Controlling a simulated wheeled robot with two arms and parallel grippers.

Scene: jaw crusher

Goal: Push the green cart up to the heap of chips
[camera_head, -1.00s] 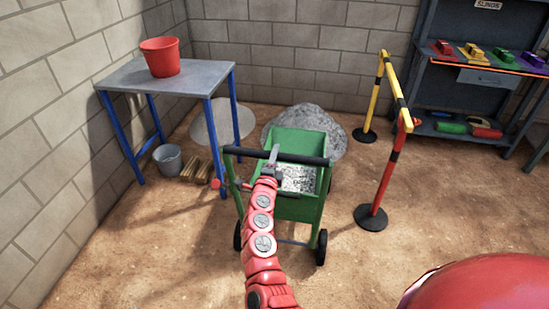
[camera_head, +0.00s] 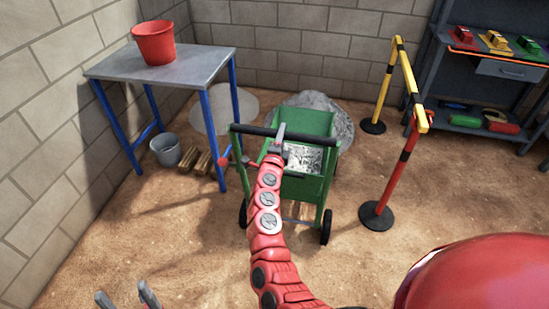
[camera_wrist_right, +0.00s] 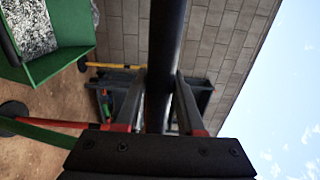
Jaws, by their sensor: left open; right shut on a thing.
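The green cart (camera_head: 317,188) stands upright on its wheels in the middle of the head view, with grey chips (camera_head: 303,157) in its tray. The grey heap of chips (camera_head: 341,127) lies right behind it against the back wall, partly hidden by the cart; I cannot tell whether they touch. My right gripper (camera_head: 278,138) is shut on the cart's black handle bar (camera_head: 310,134). In the right wrist view the bar (camera_wrist_right: 165,50) runs between the two fingers (camera_wrist_right: 160,100). My left gripper (camera_head: 126,296) is open and empty at the lower left, away from the cart.
A blue-legged table (camera_head: 190,66) with a red bucket (camera_head: 154,42) stands left; a grey bucket (camera_head: 166,150) and wood blocks (camera_head: 200,163) are beneath it. A yellow-red barrier (camera_head: 388,170) stands close right of the cart, and a shelf (camera_head: 470,90) beyond. The left foreground floor is clear.

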